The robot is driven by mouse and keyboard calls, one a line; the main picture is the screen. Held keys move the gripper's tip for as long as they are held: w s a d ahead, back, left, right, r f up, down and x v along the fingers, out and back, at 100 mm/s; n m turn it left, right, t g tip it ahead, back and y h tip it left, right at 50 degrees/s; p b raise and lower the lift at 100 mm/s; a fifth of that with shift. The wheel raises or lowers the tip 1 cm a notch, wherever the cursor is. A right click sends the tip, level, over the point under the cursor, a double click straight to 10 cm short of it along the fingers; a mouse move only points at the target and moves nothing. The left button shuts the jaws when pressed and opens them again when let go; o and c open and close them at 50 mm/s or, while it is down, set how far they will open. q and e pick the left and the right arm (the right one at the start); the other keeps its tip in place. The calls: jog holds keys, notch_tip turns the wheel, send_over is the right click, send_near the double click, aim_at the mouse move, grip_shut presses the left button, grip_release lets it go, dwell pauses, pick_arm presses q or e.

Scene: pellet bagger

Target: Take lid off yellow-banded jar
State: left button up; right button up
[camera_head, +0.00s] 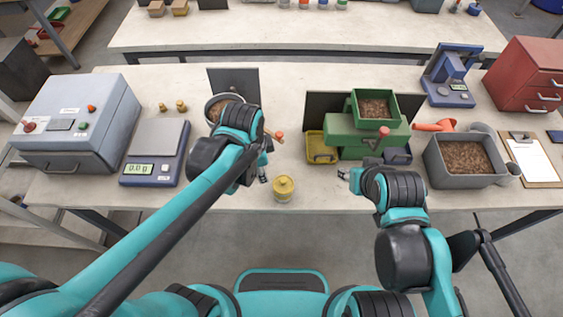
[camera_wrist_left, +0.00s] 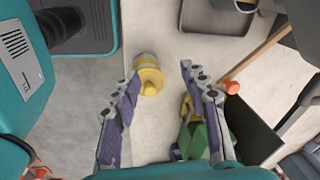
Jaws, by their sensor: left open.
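The yellow-banded jar (camera_head: 283,194) stands upright near the table's front edge, with its yellow knobbed lid (camera_head: 284,183) on top. My left gripper (camera_head: 266,167) is just behind and to the left of the jar, partly hidden by its own wrist. In the left wrist view the jar (camera_wrist_left: 143,60) and lid (camera_wrist_left: 150,80) show beyond the spread fingers of the left gripper (camera_wrist_left: 160,70), nearer the left fingertip. The fingers are open and empty. My right gripper (camera_head: 344,175) is over the table to the right of the jar, its fingers mostly hidden by its wrist.
A blue scale (camera_head: 153,168) and a grey machine (camera_head: 78,120) stand left. A pellet bowl (camera_head: 213,104) is behind my left wrist. A green machine (camera_head: 348,138), yellow bin (camera_head: 320,150) and grey pellet bin (camera_head: 435,168) stand right. Table around the jar is clear.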

aim_at(283, 179)
pick_arm(q)
jog(key=d+m+p, duration=0.1)
jog(key=m, duration=0.1)
jog(key=d+r+m+g+p, duration=0.1)
jog(key=d, duration=0.1)
jog(key=d+r+m+p, duration=0.1)
jog(key=d+m+p, duration=0.1)
jog(key=shift+s+d+m+g+y, duration=0.15)
jog(key=shift+d+m+g+y, duration=0.1)
jog(key=shift+m+g+y, duration=0.05)
jog(key=shift+d+f+m, duration=0.2)
jog(key=shift+f+m, duration=0.05)
jog(key=shift+m, duration=0.05)
jog(key=f+b, duration=0.1)
jog(key=f, duration=0.3)
jog(key=f+b, duration=0.1)
jog(key=f, duration=0.3)
jog(key=shift+w+d, duration=0.15)
jog(key=shift+w, duration=0.05)
jog(key=c, duration=0.9)
pick_arm(e)
jog(key=r, duration=0.3)
jog(key=shift+s+d+r, duration=0.1)
jog(key=shift+s+r, duration=0.15)
jog(key=shift+r, duration=0.1)
